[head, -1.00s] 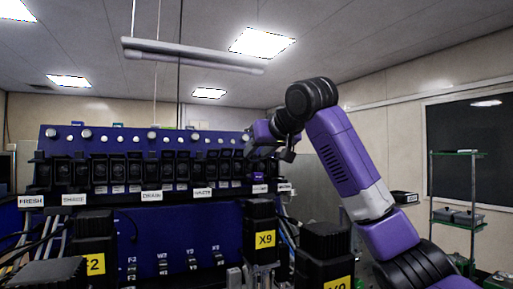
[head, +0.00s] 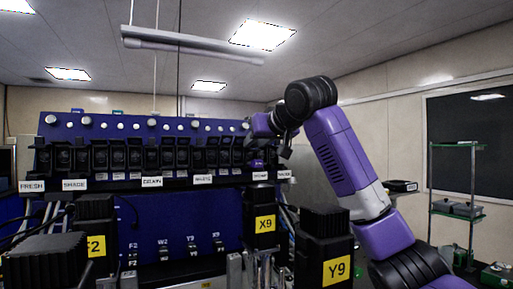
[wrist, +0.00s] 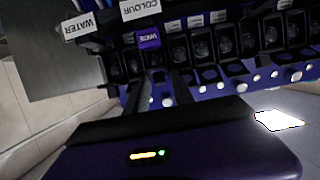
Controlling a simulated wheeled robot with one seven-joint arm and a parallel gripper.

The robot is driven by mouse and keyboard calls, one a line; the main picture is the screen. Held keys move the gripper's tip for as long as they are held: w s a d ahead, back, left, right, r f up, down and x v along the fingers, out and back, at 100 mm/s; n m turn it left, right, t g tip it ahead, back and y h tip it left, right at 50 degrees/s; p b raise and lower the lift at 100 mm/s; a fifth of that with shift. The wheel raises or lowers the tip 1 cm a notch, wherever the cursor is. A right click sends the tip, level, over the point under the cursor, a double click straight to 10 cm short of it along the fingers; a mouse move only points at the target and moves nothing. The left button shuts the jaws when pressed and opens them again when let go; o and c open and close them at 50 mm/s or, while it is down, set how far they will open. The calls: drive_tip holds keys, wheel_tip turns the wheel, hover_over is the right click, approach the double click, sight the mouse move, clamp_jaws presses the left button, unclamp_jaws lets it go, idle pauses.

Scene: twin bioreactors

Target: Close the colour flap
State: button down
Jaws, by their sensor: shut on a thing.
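My gripper (wrist: 156,88) reaches in front of the right end of the blue panel's row of black flap stations in the head view (head: 283,140). In the wrist view, which is upside down, its two dark fingers are close together. They appear shut on a dark part at the station with the purple tag, in line with the COLOUR label (wrist: 140,9). I take this part to be the colour flap. The fingers hide most of it, so its angle cannot be told.
The WATER label (wrist: 80,26) sits beside COLOUR. Black units with yellow X9 (head: 265,224) and Y9 (head: 337,269) labels stand in front of the panel. Other black stations (head: 152,156) line the panel closely. A shelf rack (head: 456,195) stands at the right.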

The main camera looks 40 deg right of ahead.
drive_tip(key=shift+a+f+t+b, duration=0.1)
drive_tip(key=shift+f+t+b, duration=0.45)
drive_tip(key=shift+b, duration=0.4)
drive_tip(key=shift+r+t+h+b, duration=0.2)
drive_tip(key=shift+t+h+b, duration=0.1)
drive_tip(key=shift+t+b, duration=0.2)
drive_tip(key=c, duration=1.4)
unclamp_jaws()
drive_tip(key=shift+s, duration=0.1)
drive_tip(key=b+v, duration=0.2)
drive_tip(key=v, duration=0.5)
drive_tip(key=shift+s+r+b, duration=0.15)
drive_tip(key=shift+s+b, duration=0.15)
drive_tip(key=shift+s, duration=0.05)
